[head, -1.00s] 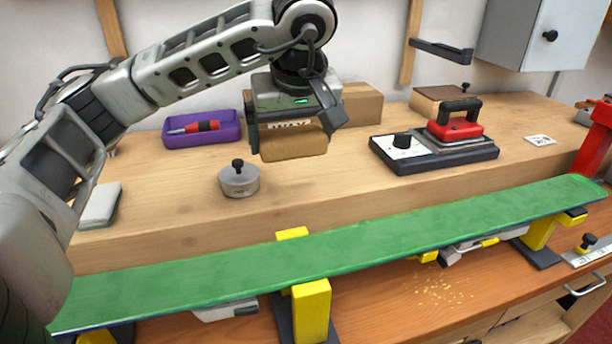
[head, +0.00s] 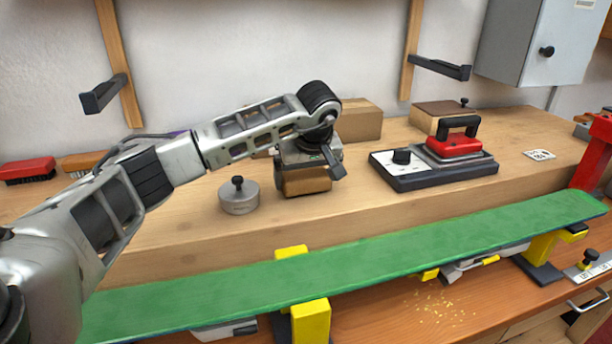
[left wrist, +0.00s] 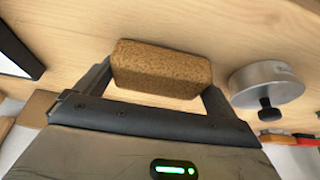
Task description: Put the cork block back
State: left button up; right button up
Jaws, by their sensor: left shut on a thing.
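The brown cork block (head: 306,181) is between the fingers of my left gripper (head: 308,188), which is shut on it. They are low over the raised wooden shelf (head: 365,205), right of a round metal tin. I cannot tell for sure whether the block touches the wood. In the left wrist view the cork block (left wrist: 160,70) lies lengthwise across the gripper (left wrist: 158,88), with a finger at each end. My right gripper is not in view.
The metal tin with a black knob (head: 239,196) stands close to the left of the block. A long green board (head: 400,250) lies in front on yellow supports.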

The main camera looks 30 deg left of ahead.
pick_arm(q)
jog(key=shift+f, duration=0.25)
jog(key=shift+f, duration=0.1)
jog(key=shift+f, duration=0.1)
jog(key=o, duration=0.6)
jog(key=v, duration=1.2)
jog(key=shift+r+b, duration=0.25)
jog(key=shift+b, duration=0.15)
jog(key=shift+f, duration=0.1)
